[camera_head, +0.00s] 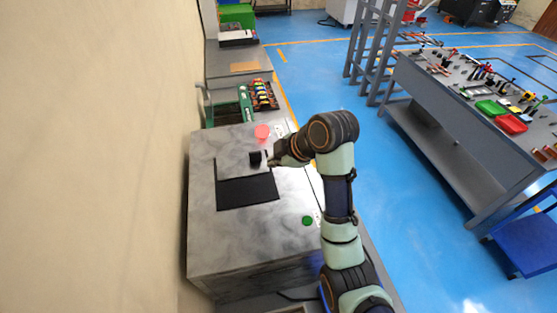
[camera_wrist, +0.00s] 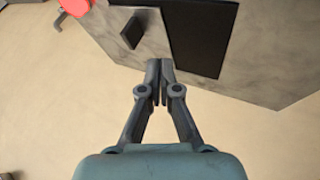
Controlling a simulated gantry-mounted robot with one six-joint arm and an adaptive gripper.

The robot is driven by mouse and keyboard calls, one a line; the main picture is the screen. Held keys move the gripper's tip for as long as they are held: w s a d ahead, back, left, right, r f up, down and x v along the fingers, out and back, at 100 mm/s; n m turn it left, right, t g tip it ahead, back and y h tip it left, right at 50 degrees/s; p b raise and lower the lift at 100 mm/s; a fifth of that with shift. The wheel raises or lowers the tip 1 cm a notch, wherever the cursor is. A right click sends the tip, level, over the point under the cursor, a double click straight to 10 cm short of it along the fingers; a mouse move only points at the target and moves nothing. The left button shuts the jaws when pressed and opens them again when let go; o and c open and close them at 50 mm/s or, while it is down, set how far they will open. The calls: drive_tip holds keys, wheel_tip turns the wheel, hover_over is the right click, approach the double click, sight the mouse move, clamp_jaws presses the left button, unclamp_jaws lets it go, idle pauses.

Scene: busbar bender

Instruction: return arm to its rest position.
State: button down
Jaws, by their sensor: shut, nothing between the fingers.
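My gripper (camera_head: 273,161) is at the end of my arm, over the grey marbled bender (camera_head: 230,245) in the head view. In the wrist view, its two fingers (camera_wrist: 159,70) meet at the tips with nothing between them. A small black block (camera_head: 255,158) on the bender lies just left of the fingertips. The block also shows in the wrist view (camera_wrist: 131,33), a little apart from the fingers in the picture. A black panel (camera_head: 248,191) lies in the bender's top. My arm is bent and reaches across the bender's right side.
A red button (camera_head: 262,132) and a green button (camera_head: 307,220) are on the bender. A wall (camera_head: 90,150) runs along the left. A grey tool bench (camera_head: 450,125) and a blue cart (camera_head: 525,240) stand at the right. Blue floor (camera_head: 400,210) between them is clear.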

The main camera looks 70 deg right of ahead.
drive_tip(key=shift+v, duration=0.9)
